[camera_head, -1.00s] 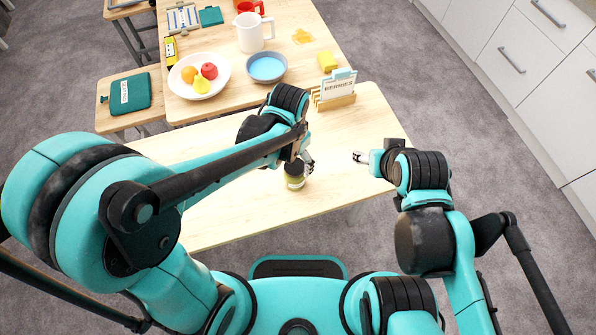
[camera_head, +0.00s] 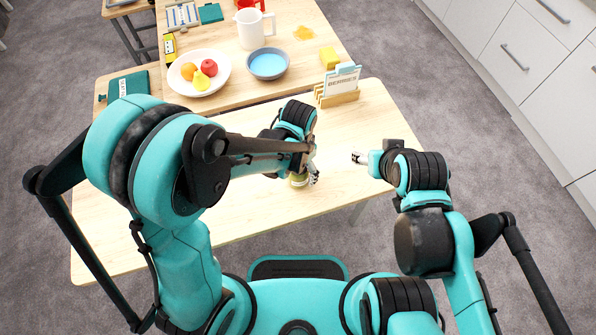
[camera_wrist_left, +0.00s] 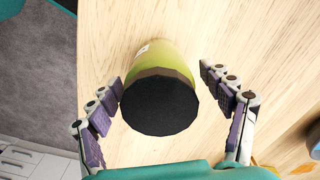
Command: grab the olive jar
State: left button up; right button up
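The olive jar (camera_head: 299,181) stands upright on the near wooden table, mostly hidden by my left gripper in the head view. In the left wrist view the jar (camera_wrist_left: 160,95) shows its dark lid and yellow-green body, between the open fingers. My left gripper (camera_head: 311,172) is at the jar; its fingers (camera_wrist_left: 168,103) are spread on both sides, with a clear gap on the right and the left fingers very close to the lid. Whether they touch cannot be told.
The near table (camera_head: 240,205) is otherwise mostly clear. A wooden rack with a berries card (camera_head: 340,92) stands at its far edge. Behind it, another table holds a fruit plate (camera_head: 197,89), a blue bowl (camera_head: 267,64), a white pitcher (camera_head: 253,30) and a yellow sponge (camera_head: 328,58).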

pick_arm(q)
jog(key=c, duration=1.5)
